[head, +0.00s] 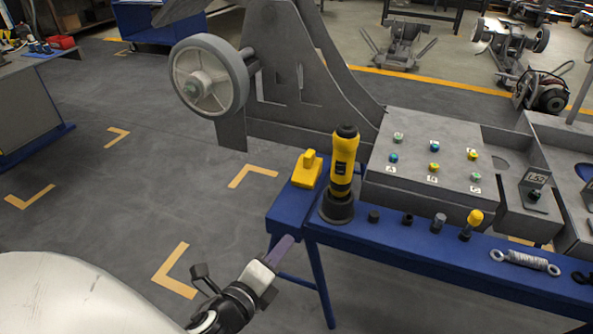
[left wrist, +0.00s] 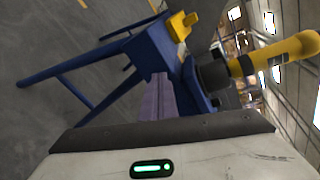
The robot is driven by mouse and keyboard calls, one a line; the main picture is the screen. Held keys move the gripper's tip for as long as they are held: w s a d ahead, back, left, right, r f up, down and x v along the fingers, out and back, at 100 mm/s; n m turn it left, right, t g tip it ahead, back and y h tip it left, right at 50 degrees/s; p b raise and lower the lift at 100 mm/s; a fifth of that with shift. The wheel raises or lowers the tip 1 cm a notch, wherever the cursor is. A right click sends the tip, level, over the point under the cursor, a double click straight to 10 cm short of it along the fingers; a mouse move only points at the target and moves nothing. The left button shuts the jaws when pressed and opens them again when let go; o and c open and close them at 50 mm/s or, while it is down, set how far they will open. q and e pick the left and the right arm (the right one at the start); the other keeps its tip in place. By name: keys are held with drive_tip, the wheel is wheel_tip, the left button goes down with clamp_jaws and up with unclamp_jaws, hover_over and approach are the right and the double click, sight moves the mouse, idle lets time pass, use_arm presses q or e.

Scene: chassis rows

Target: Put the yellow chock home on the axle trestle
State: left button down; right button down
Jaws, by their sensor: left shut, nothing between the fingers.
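The yellow chock (head: 307,169), a block with a raised grip, sits on the left end of the narrow blue bench (head: 400,254). It also shows near the top of the left wrist view (left wrist: 183,25). A grey upright stand (head: 290,100) with a wheel (head: 209,76) on its side stands behind the bench; it seems to be the axle trestle, but I cannot be sure. My left gripper (head: 286,243) is shut and empty, its purple fingers at the bench's left end, nearer than the chock and apart from it. The fingers also show in the left wrist view (left wrist: 158,82). My right gripper is out of view.
A yellow-and-black power tool (head: 343,175) stands upright just right of the chock. Several small parts and a spring (head: 525,261) lie along the bench. A grey panel with coloured buttons (head: 430,155) is behind them. Floor left of the bench is open, with yellow corner marks (head: 252,175).

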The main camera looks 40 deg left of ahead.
use_arm(q)
drive_tip(key=w+a+r+m+t+y, duration=0.1)
drive_tip(key=a+r+m, duration=0.15)
drive_tip(key=m, duration=0.35)
drive_tip(key=w+a+r+m+t, duration=0.1)
drive_tip(key=w+r+m+t, duration=0.1)
drive_tip(key=r+m, duration=0.3)
drive_tip(key=m, duration=0.2)
approach(306, 161)
drive_tip(key=w, duration=0.4)
drive_tip(key=w+a, duration=0.1)
drive_tip(key=w, duration=0.1)
drive_tip(key=shift+w+p, duration=0.1)
drive_tip(key=shift+p, duration=0.25)
drive_tip(key=shift+w, duration=0.1)
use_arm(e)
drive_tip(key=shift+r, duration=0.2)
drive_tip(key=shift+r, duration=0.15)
